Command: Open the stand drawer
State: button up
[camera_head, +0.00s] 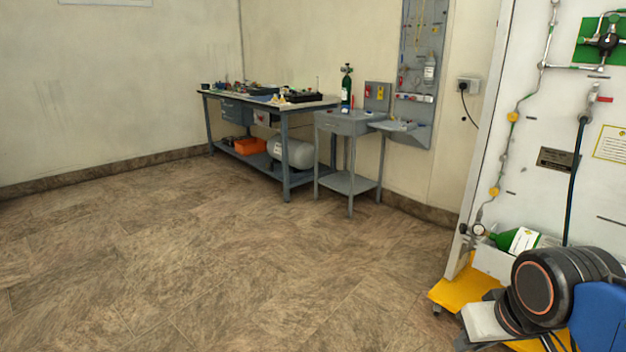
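The grey stand (350,185) is across the room against the back wall, to the right of the long workbench. Its drawer (338,127) is just under the top, and its front looks flush with the frame, so it appears shut. The handle is too small to make out. A green oxygen cylinder (346,90) stands upright on or just behind the stand top. My gripper is not in view. A dark jointed part with an orange ring, which seems to be my arm, shows at the lower right, far from the stand.
A long workbench (286,150) with tools, an orange box (250,146) and a grey tank (293,152) on its shelf stands left of the stand. A grey wall panel (422,60) is at its right. A white panel (545,130) on a yellow base (470,289) blocks the right. The floor ahead is clear.

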aim_at(344, 127)
jog(key=i, duration=2.2)
jog(key=i+l, duration=0.1)
jog(key=i, duration=2.1)
jog(key=j+u, duration=0.05)
jog(key=j, duration=0.05)
